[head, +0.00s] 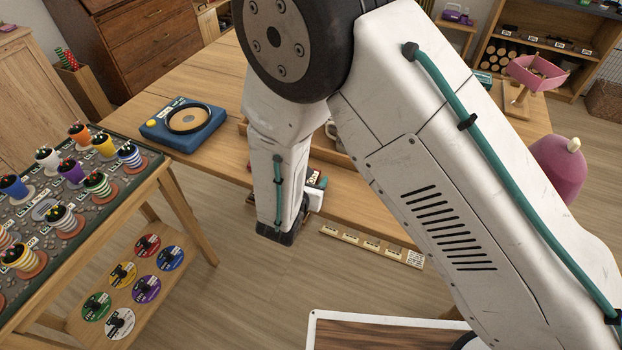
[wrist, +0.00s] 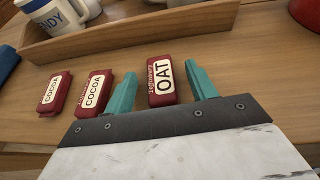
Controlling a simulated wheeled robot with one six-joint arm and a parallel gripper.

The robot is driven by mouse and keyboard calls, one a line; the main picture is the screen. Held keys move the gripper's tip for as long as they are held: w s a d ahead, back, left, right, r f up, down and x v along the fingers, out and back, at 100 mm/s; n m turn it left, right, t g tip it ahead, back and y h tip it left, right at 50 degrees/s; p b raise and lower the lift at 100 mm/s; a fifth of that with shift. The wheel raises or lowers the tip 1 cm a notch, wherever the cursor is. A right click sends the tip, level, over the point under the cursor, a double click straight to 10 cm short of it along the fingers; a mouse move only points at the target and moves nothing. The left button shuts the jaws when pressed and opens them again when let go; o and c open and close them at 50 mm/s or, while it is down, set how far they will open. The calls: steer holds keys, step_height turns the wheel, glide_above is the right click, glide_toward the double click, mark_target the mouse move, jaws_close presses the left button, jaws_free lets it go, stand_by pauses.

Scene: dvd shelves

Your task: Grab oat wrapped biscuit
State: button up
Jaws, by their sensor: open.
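The oat wrapped biscuit (wrist: 161,82) is a dark red packet with a white OAT label, lying on the wooden table in the wrist view. My gripper (wrist: 166,88) is open, with one teal finger on each side of the oat biscuit in the picture. Two red cocoa biscuits lie to the left: one (wrist: 94,92) beside the left finger, one (wrist: 54,93) further left.
A wooden tray (wrist: 125,32) with mugs (wrist: 55,14) stands just behind the biscuits. A red object (wrist: 305,12) is at the far right. In the head view, a blue device (head: 184,124) sits on the table's left, and a labelled strip (head: 371,245) runs along the front edge.

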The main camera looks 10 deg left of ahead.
steer(key=shift+c, duration=0.3)
steer(key=c, duration=1)
steer(key=shift+r, duration=0.1)
